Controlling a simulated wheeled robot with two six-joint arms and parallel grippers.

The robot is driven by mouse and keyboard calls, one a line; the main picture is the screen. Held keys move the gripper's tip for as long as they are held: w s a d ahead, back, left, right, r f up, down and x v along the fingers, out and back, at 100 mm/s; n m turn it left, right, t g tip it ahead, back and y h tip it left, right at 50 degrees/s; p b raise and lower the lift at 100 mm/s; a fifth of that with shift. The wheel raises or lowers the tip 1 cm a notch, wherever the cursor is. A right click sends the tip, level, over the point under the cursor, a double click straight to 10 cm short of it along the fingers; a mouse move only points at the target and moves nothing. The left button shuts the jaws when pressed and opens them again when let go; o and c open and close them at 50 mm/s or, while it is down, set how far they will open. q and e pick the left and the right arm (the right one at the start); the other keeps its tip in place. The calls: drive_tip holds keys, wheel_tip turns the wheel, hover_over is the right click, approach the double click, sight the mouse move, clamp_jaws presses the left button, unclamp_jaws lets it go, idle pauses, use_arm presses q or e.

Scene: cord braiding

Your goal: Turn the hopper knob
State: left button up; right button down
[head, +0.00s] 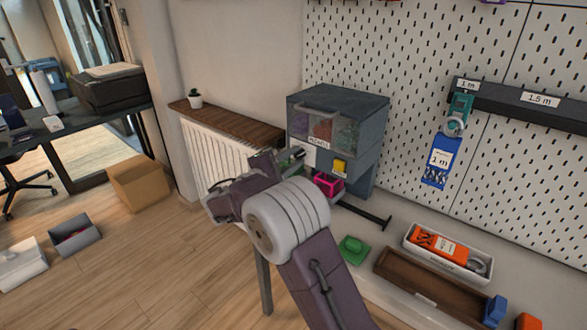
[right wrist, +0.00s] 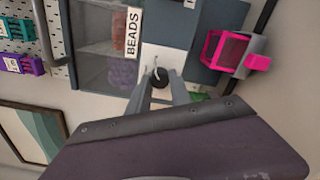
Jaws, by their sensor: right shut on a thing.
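The hopper (head: 337,105) is a grey-blue box with clear windows over coloured beads, standing against the pegboard. Its "BEADS" label (right wrist: 132,32) shows in the right wrist view. The small dark round hopper knob (right wrist: 159,77) with a pale pointer sits on a white plate on its front. My right gripper (right wrist: 160,88) has its two fingers on either side of the knob and is shut on it. In the head view my right gripper (head: 290,160) is at the hopper's lower front left, and my wrist hides the knob. My left gripper is not in view.
A pink holder (head: 328,184) sits below the hopper front, close right of my gripper. A green piece (head: 353,247), a brown tray (head: 425,293) and a white tray (head: 418,232) lie on the bench to the right.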

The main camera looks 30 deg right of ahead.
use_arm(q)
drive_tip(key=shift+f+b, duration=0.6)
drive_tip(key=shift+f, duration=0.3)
use_arm(e)
drive_tip(key=shift+f+m, duration=0.1)
drive_tip(key=shift+m, duration=0.4)
drive_tip(key=c, duration=1.2)
unclamp_jaws()
drive_tip(key=shift+o, duration=0.2)
use_arm(q)
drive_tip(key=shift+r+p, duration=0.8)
drive_tip(key=shift+p, duration=0.05)
use_arm(e)
drive_tip(key=v, duration=0.9)
